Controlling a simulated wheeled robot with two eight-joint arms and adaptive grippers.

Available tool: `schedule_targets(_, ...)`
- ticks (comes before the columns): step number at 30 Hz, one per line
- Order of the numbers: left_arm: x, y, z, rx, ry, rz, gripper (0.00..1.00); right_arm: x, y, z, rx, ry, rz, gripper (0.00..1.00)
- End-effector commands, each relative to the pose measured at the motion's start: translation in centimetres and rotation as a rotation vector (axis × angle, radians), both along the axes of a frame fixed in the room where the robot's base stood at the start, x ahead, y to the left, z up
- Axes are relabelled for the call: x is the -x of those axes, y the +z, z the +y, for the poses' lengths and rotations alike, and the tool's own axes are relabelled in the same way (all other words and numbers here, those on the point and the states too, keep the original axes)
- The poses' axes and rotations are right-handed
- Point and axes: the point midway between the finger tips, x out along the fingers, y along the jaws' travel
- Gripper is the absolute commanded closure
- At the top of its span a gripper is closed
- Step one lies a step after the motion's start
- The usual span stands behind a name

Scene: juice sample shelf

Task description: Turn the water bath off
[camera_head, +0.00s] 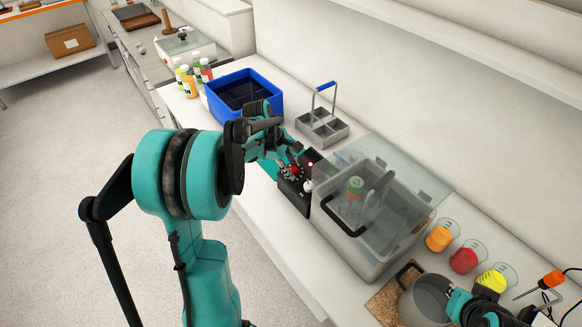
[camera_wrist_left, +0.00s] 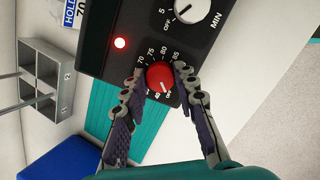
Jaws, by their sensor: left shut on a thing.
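The water bath (camera_head: 345,240) is a clear tank under a tilted transparent lid, with a black control box (camera_head: 290,195) at its left end. In the left wrist view, a red knob (camera_wrist_left: 160,77) sits on the black panel (camera_wrist_left: 105,58), inside a printed scale with 70 to 85 visible. Its white mark points to the lower right, near the "OFF" print. A red lamp (camera_wrist_left: 120,43) on the panel is lit. My left gripper (camera_head: 294,170) is shut on the red knob, one finger on each side. My right gripper (camera_head: 488,318) is at the lower right; its fingers are unclear.
A green-capped bottle (camera_head: 355,187) shows in the tank. A blue tub (camera_head: 272,105) and grey divided carrier (camera_head: 340,132) stand behind the box. A pot (camera_head: 425,298) and coloured caps (camera_head: 463,260) are at right.

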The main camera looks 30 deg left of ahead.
Motion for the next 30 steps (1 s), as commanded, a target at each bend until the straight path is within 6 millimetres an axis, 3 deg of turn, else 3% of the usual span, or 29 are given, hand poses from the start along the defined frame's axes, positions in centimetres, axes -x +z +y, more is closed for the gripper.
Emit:
schedule_targets(1, 0.0, 0.0, 0.0, -0.001, 0.0, 0.0, 1.0, 0.0, 0.0, 0.0, 0.0, 0.0, 0.0, 1.0)
schedule_targets(2, 0.0, 0.0, 0.0, -0.001, 0.0, 0.0, 0.64, 0.0, 0.0, 0.0, 0.0, 0.0, 0.0, 1.0)
schedule_targets(3, 0.0, 0.0, 0.0, -0.001, 0.0, 0.0, 0.53, 0.0, 0.0, 0.0, 0.0, 0.0, 0.0, 1.0)
schedule_targets(4, 0.0, 0.0, 0.0, -0.001, 0.0, 0.0, 0.51, 0.0, 0.0, 0.0, 0.0, 0.0, 0.0, 1.0)
schedule_targets(16, 0.2, 0.8, 0.2, 0.0, 0.0, 0.0, 0.51, 0.0, 0.0, 0.0, 0.0, 0.0, 0.0, 1.0)
schedule_targets(30, 2.7, 9.4, 2.5, 0.0, 0.002, 0.001, 0.51, 0.0, 0.0, 0.0, 0.0, 0.0, 0.0, 1.0)
